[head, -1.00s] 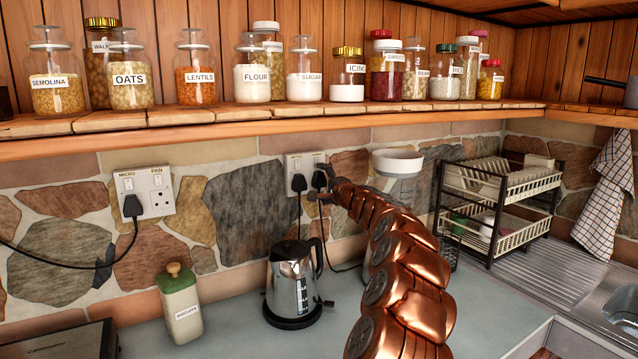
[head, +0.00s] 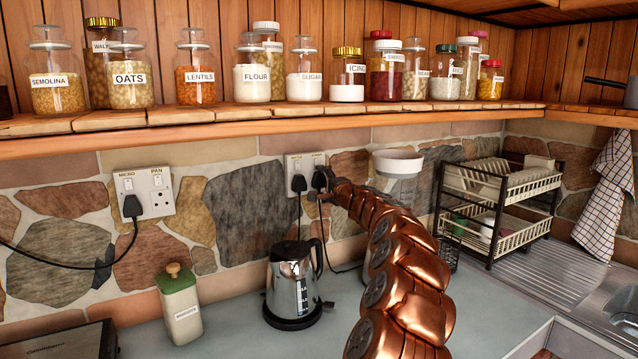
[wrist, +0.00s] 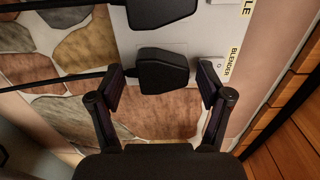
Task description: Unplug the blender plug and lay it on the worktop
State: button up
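The black blender plug (head: 319,180) sits in the right side of the double wall socket (head: 293,161) above the kettle. In the wrist view the blender plug (wrist: 163,70) is seated under the BLENDER label, between my fingers. My gripper (wrist: 161,84) is open, one finger on each side of the plug, with gaps showing. In the head view my gripper (head: 326,187) is at the socket and partly covers the plug. The black kettle plug (head: 299,184) is beside it. The grey worktop (head: 235,325) lies below.
A steel kettle (head: 294,285) stands below the socket. A white-topped clear jug (head: 398,163), partly behind my arm, stands to the right. A shelf (head: 250,121) with jars overhangs the sockets. A green-lidded canister (head: 180,304) stands left; the worktop between canister and kettle is bare.

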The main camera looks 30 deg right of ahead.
aim_at(321, 182)
jog(key=shift+r, duration=0.2)
jog(key=c, duration=1.2)
jog(key=shift+s, duration=0.1)
jog(key=shift+s+a+f+b, duration=0.1)
jog(key=shift+s+f+b, duration=0.05)
jog(key=shift+s+b, duration=0.65)
jog(key=shift+s+a+f+b, duration=0.15)
jog(key=shift+s+b, duration=0.4)
jog(key=shift+s, duration=0.35)
jog(key=shift+s+b, duration=0.65)
jog(key=shift+s, duration=0.55)
